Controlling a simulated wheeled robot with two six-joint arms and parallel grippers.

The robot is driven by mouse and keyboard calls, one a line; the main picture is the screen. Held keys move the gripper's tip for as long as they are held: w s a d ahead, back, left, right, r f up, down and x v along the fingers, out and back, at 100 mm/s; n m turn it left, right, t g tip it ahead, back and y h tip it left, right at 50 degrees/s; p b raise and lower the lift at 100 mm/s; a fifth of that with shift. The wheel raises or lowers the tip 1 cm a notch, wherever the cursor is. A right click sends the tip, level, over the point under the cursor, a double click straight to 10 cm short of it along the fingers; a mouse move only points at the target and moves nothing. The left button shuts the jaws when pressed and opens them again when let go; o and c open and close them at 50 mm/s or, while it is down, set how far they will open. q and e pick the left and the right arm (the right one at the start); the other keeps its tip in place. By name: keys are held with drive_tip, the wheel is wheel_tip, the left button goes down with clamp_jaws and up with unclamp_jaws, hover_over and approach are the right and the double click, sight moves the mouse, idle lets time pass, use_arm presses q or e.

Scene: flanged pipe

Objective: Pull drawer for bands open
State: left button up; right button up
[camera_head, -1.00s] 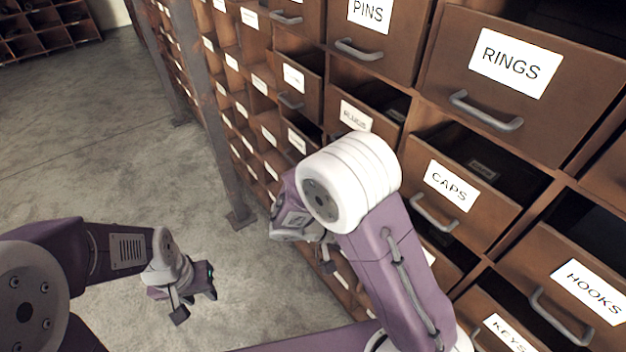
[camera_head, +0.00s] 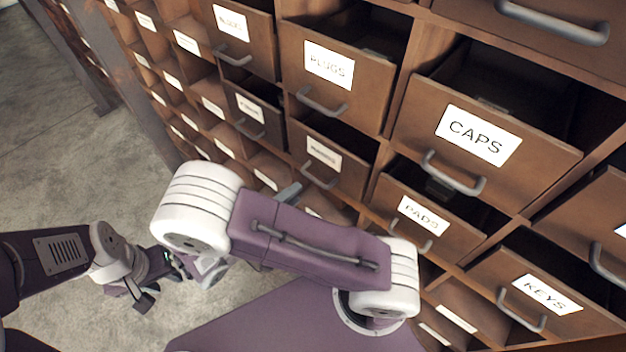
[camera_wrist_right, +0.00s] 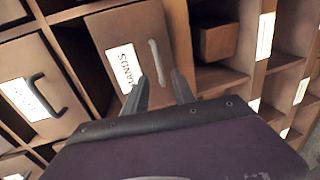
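The bands drawer (camera_wrist_right: 103,38) is in the right wrist view, its white label reading BANDS sideways. Its grey handle (camera_wrist_right: 159,62) runs along the front beside the label. My right gripper (camera_wrist_right: 164,91) is open, its two grey fingers apart and empty, with the tips close to the handle's end; I cannot tell whether they touch. In the head view, a grey finger of my right gripper (camera_head: 288,193) shows beside a drawer with a blurred label (camera_head: 323,153), probably the bands one; the arm hides the rest. My left gripper (camera_head: 160,284) is low at left, away from the cabinet, its fingers unclear.
Drawers for plugs (camera_head: 332,72), caps (camera_head: 478,120), pads (camera_head: 428,218) and keys (camera_head: 545,292) stand around it, several jutting out with dark gaps above. A metal post (camera_head: 150,85) stands at the left. Bare concrete floor (camera_head: 50,150) is free at left.

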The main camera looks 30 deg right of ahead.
sight(314, 178)
drive_tip(key=x, duration=0.9)
drive_tip(key=shift+s, duration=0.15)
clamp_jaws()
idle(1.0)
